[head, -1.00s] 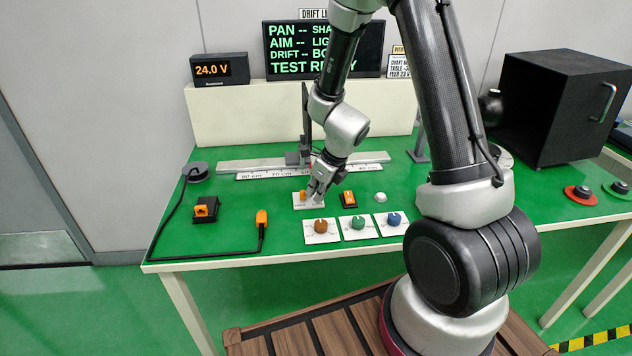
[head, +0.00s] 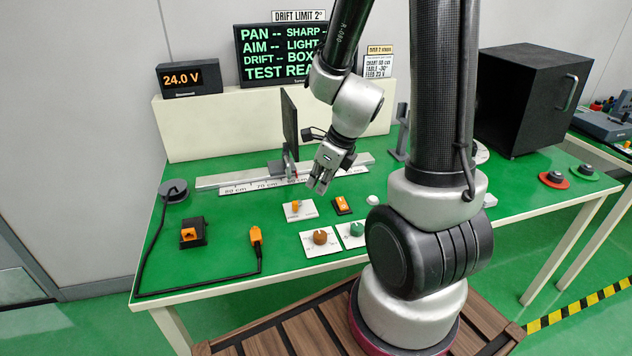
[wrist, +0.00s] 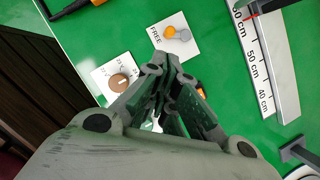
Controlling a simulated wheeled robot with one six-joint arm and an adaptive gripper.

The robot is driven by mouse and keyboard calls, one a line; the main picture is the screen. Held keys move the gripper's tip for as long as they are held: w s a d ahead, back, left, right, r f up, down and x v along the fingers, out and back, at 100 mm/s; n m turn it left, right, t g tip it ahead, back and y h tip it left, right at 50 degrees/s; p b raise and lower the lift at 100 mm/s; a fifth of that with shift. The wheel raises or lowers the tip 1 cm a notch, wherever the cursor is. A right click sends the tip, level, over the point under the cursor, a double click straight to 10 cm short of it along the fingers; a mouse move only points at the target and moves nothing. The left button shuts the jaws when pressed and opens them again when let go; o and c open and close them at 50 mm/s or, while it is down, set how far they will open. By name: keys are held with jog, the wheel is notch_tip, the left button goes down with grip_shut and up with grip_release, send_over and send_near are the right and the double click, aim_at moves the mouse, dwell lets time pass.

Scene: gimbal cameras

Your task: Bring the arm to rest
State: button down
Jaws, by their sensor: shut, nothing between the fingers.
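My gripper (head: 319,184) is shut and empty. In the head view it hangs above the green table (head: 215,222), pointing down, just to the right of the small white plate with an orange knob (head: 296,207). In the wrist view my gripper (wrist: 172,62) has its fingers together over the table. The white plate with the orange knob (wrist: 177,37) lies beyond the fingertips there, and the brown dial (wrist: 121,82) lies left of them. My arm is bent, with the forearm coming down from the top of the head view.
A ruled rail (head: 245,183) with an upright dark panel (head: 290,122) stands behind my gripper. An orange rocker switch (head: 342,204) and dials (head: 320,238) lie near it. A black box (head: 520,100) stands at right. A cable with an orange plug (head: 255,236) lies at left.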

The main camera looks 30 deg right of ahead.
jog(key=s+d+r+n, duration=0.1)
jog(key=s+r+n, duration=0.4)
jog(key=n, duration=0.4)
jog(key=s+d+r+n+h, duration=0.1)
jog(key=s+r+n, duration=0.3)
jog(key=r+n, duration=0.4)
jog(key=s+d+r+n+h, duration=0.1)
jog(key=s+r+n, duration=0.4)
jog(key=n, duration=0.7)
notch_tip(320, 180, up, 2)
jog(key=shift+s+d+r+t, duration=0.1)
jog(key=shift+s+d+t, duration=0.2)
jog(key=shift+d+t, duration=0.1)
